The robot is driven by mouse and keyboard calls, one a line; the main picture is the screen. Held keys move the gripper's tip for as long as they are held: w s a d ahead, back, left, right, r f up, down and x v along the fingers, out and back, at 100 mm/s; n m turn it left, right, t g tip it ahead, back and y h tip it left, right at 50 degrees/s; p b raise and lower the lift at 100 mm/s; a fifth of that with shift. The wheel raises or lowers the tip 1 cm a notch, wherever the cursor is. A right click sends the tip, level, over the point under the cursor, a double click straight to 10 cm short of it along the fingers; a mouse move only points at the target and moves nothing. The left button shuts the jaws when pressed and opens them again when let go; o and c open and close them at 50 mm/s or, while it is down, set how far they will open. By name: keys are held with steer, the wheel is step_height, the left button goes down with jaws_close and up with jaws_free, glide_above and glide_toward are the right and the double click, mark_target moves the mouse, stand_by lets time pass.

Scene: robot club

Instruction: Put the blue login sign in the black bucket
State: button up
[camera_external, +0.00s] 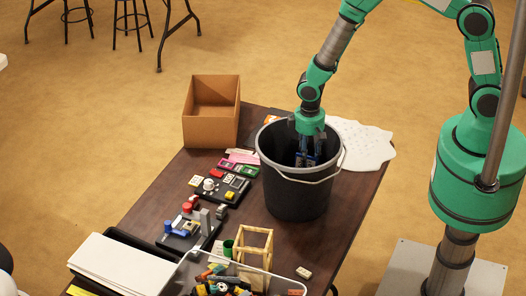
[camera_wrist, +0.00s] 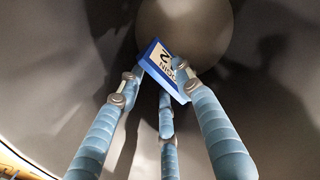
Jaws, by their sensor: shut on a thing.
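The black bucket (camera_external: 295,196) stands on the dark table, with its pale wire handle hanging at the front. My gripper (camera_external: 306,158) reaches down through the bucket's opening, with its fingers below the rim. In the wrist view my gripper (camera_wrist: 163,70) is shut on the blue login sign (camera_wrist: 166,70), a small tilted plate with a blue edge and a pale face with dark letters. The sign is inside the bucket, above its floor (camera_wrist: 185,25). In the external view the sign is hard to tell from the blue fingers.
A cardboard box (camera_external: 211,132) stands behind the bucket at left. A white mat (camera_external: 362,145) lies right of the bucket. Small gadgets, a wooden frame (camera_external: 254,248) and a bin of coloured parts (camera_external: 222,283) crowd the table's front and left.

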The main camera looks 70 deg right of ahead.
steer(key=shift+f, duration=0.2)
steer(key=shift+f, duration=3.1)
steer(key=shift+f, duration=1.9)
steer(key=shift+f, duration=0.1)
steer(key=o, duration=1.1)
steer(key=shift+o, duration=0.2)
steer(key=shift+r, duration=6.1)
